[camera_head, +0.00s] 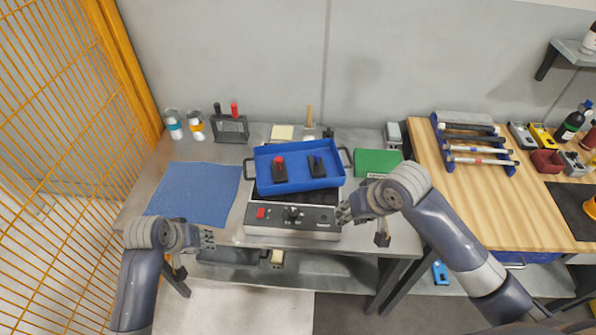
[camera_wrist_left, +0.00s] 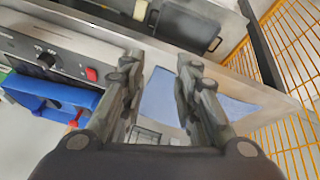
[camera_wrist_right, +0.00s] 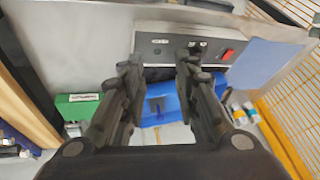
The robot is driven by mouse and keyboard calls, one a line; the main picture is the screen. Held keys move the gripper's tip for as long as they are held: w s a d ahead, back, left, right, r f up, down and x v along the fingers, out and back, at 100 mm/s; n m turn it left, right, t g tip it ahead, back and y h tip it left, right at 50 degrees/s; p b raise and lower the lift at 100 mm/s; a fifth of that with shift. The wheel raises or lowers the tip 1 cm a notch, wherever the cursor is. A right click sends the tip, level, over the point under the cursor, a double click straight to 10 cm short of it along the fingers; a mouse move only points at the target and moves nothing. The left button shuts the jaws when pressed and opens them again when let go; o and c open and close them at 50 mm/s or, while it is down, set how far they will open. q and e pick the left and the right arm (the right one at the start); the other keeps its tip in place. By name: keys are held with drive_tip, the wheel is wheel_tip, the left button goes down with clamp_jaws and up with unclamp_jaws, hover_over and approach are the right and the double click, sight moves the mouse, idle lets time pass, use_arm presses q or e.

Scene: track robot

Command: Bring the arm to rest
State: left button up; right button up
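My left gripper (camera_head: 208,238) hangs in front of the grey table's front edge, below the blue mat (camera_head: 192,194). In the left wrist view the left gripper (camera_wrist_left: 160,85) has its two fingers apart, with nothing between them. My right gripper (camera_head: 342,213) is at the right front corner of the grey device (camera_head: 292,218) with a red switch and a knob. In the right wrist view the right gripper (camera_wrist_right: 158,75) also has its fingers apart and empty. I cannot tell whether it touches the device.
A blue tray (camera_head: 297,186) holding two small black stands sits on the device. A green box (camera_head: 378,162) is to its right. Cans (camera_head: 173,124) and a black rack (camera_head: 230,130) stand at the back left. A wooden bench (camera_head: 510,210) is right; an orange mesh fence (camera_head: 60,120) is left.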

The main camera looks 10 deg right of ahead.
drive_tip(key=shift+v, duration=0.9)
drive_tip(key=shift+w+d, duration=0.1)
drive_tip(key=shift+r, duration=0.1)
